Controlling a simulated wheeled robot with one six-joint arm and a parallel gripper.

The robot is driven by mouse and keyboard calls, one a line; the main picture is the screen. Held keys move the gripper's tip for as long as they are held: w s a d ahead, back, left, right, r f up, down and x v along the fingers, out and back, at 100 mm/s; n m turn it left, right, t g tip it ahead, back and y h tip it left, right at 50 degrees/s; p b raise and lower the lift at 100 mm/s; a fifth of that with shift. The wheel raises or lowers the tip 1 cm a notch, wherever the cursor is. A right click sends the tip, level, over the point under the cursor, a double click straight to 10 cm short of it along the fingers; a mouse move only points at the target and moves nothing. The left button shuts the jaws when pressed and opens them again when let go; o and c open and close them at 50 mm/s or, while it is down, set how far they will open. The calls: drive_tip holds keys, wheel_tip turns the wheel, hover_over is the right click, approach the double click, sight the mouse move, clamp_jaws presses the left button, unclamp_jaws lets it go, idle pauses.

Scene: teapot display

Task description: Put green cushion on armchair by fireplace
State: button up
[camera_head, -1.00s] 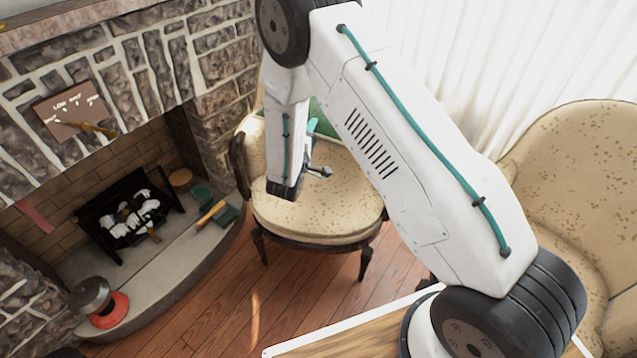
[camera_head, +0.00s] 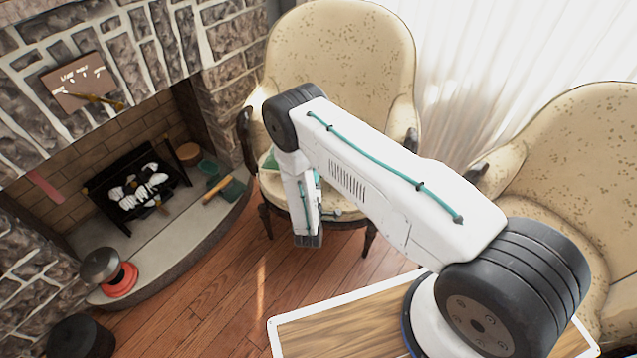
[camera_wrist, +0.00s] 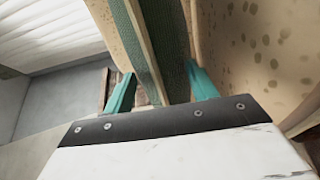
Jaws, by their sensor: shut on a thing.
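The beige armchair by the fireplace (camera_head: 345,45) stands at the centre back of the head view, with dark wooden arms and legs. The green cushion (camera_head: 270,160) shows there only as a small patch at the left of the seat, by the left armrest. My arm hides the rest of it and much of the seat. In the wrist view the green cushion (camera_wrist: 163,45) stands edge-on between the teal fingers of my gripper (camera_wrist: 162,90), which is shut on it. Speckled beige upholstery (camera_wrist: 245,50) lies close on the right. I cannot tell whether the cushion touches the seat.
The stone fireplace (camera_head: 120,150) and its raised hearth (camera_head: 190,225) lie to the left. A second beige armchair (camera_head: 570,150) stands at the right. A wooden-topped table (camera_head: 340,325) is at the bottom. Open wood floor (camera_head: 235,285) lies between hearth and table.

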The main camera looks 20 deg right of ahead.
drive_tip(key=shift+f, duration=2.6)
drive_tip(key=o, duration=1.1)
drive_tip(key=shift+f, duration=0.1)
